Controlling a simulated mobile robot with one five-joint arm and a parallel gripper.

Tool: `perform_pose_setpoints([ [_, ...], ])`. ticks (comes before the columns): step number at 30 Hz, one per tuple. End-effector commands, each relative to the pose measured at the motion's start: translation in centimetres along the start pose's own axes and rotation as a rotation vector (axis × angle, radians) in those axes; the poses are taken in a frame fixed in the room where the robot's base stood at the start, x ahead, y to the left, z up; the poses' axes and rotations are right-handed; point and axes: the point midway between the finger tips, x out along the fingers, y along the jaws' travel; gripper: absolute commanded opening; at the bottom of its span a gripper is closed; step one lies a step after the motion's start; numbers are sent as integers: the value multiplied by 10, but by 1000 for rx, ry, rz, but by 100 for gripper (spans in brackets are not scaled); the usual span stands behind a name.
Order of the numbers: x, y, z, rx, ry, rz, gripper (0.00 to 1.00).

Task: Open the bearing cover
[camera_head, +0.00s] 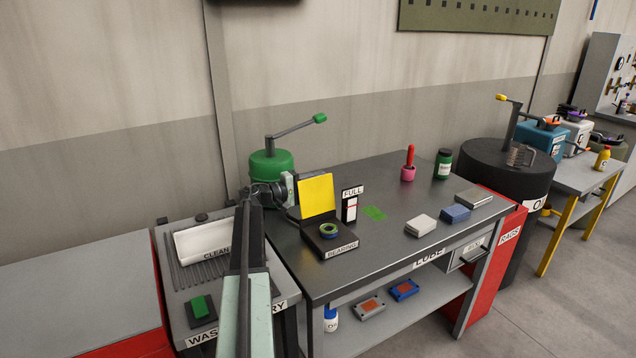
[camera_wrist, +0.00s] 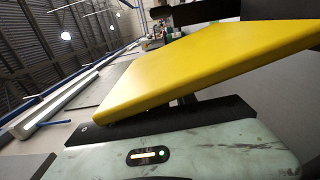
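The bearing cover is a yellow plate (camera_head: 317,195) standing raised at the back of a black box labelled BEARING (camera_head: 323,240). The box is uncovered and shows a round bearing (camera_head: 328,230) with a blue and yellow-green ring. My gripper (camera_head: 290,190) is just left of the raised cover; I cannot tell whether it touches it. In the wrist view the yellow cover (camera_wrist: 200,65) fills much of the picture, close above the pale green and black gripper body. The fingertips are not clear, so I cannot tell if they are open or shut.
A white FULL gauge (camera_head: 350,205) stands right of the cover. A green pump pot (camera_head: 270,165) stands behind my gripper. Several blocks, a pink pot with a red handle (camera_head: 408,168) and a green jar (camera_head: 443,163) are farther right. The bench middle (camera_head: 390,195) is mostly free.

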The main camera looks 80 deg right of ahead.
Motion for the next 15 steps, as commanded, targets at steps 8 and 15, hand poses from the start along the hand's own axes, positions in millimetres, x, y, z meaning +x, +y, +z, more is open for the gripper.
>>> perform_pose_setpoints([
  [8, -49, 0, 1, 0, 2, 0, 33],
  [15, -73, 0, 1, 0, -1, 0, 33],
])
